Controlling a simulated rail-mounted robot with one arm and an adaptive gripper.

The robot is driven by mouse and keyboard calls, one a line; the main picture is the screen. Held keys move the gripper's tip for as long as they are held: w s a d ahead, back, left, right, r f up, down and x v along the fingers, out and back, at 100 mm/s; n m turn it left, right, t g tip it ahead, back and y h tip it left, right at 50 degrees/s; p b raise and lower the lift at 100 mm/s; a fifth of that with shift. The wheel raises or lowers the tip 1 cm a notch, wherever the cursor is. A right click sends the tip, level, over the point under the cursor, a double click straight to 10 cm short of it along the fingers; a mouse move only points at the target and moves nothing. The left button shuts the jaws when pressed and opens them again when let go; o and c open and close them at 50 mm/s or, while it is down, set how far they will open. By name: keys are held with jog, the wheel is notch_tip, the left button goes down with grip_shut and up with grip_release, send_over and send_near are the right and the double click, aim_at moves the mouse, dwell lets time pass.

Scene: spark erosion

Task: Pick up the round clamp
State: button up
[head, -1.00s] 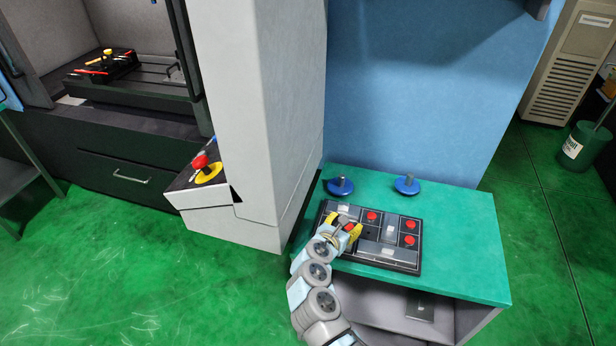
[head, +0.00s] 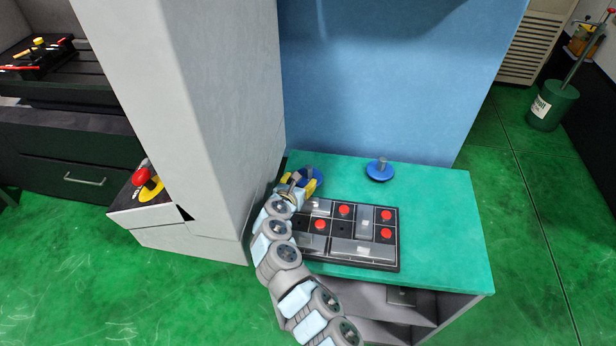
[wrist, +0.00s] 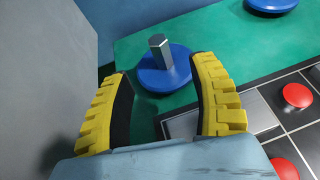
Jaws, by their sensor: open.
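A blue round clamp (head: 318,176) with a grey upright post stands at the back left of the green table top, partly hidden by my gripper in the head view. It also shows in the wrist view (wrist: 152,80), where its hexagonal post appears in the gap between the fingers, just beyond the tips. A second, similar blue round clamp (head: 379,172) stands to the right, and its edge shows in the wrist view (wrist: 271,4). My gripper (head: 302,181) has yellow fingers, open and empty, over the near side of the left clamp.
A black tray (head: 392,262) with red knobs and clear blocks lies in front of the clamps on the green table (head: 445,235). A grey machine column (head: 190,120) rises close on the left. A blue wall (head: 390,80) stands behind. The table's right side is clear.

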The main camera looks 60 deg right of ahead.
aim_at(307, 173)
jog(key=shift+b+x, duration=0.3)
jog(key=shift+x, duration=1.45)
jog(key=shift+f+b+x, duration=0.25)
jog(key=shift+b+x, duration=0.4)
jog(key=shift+x, duration=0.85)
jog(key=shift+b+x, duration=0.55)
jog(key=shift+x, duration=0.45)
grip_shut()
